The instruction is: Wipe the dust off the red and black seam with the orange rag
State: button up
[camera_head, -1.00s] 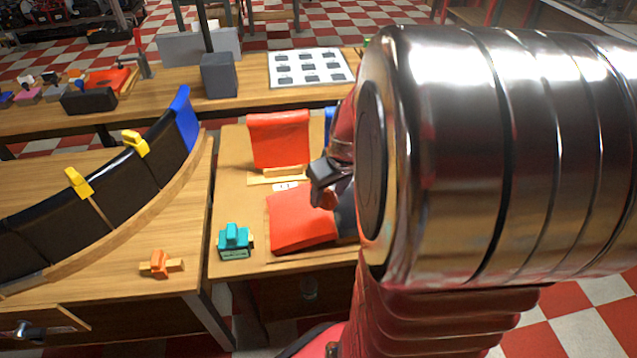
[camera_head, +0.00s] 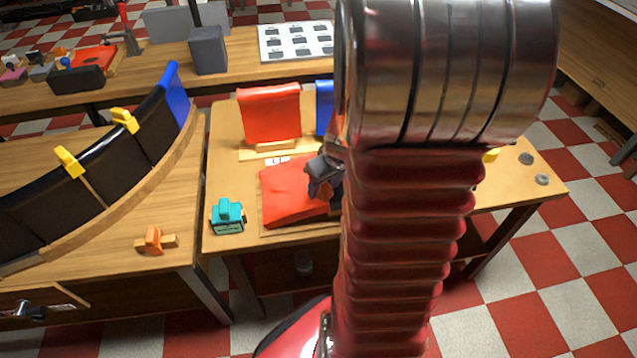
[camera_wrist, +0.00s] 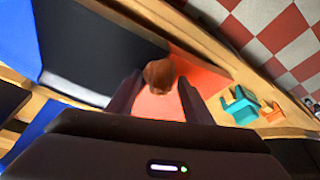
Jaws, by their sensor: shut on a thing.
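A flat red panel (camera_head: 287,192) lies on the middle table and meets a black panel on its right. The black panel (camera_wrist: 100,48) shows clearly in the wrist view beside the red panel (camera_wrist: 200,74). My gripper (camera_head: 322,180) is low over the line where they meet. In the wrist view my gripper (camera_wrist: 157,100) is shut on the orange rag (camera_wrist: 160,72), a crumpled brownish-orange lump between the fingertips. The rag appears at or just above the seam; contact is unclear. My arm hides much of the black panel in the head view. I cannot make out dust.
A teal clamp (camera_head: 228,216) stands at the table's left front corner. An upright red panel (camera_head: 270,114) and a blue one (camera_head: 325,106) stand behind. An orange clamp (camera_head: 155,240) lies on the left table, beside a curved black duct (camera_head: 90,178) with yellow clips.

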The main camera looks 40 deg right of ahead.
jog(key=shift+s+d, duration=0.6)
jog(key=shift+d, duration=0.35)
jog(key=shift+s+d+r, duration=0.1)
jog(key=shift+s+d, duration=0.05)
jog(key=shift+d, duration=0.05)
jog(key=shift+a, duration=0.15)
jog(key=shift+w+a, duration=0.55)
jog(key=shift+a, duration=0.3)
jog(key=shift+w+a, duration=0.5)
jog(key=shift+a, duration=0.3)
jog(key=shift+w, duration=0.2)
jog(key=v, duration=0.2)
jog(key=shift+w+r, duration=0.15)
jog(key=shift+r, duration=0.25)
jog(key=shift+d+r, duration=0.1)
jog(key=shift+r, duration=2.5)
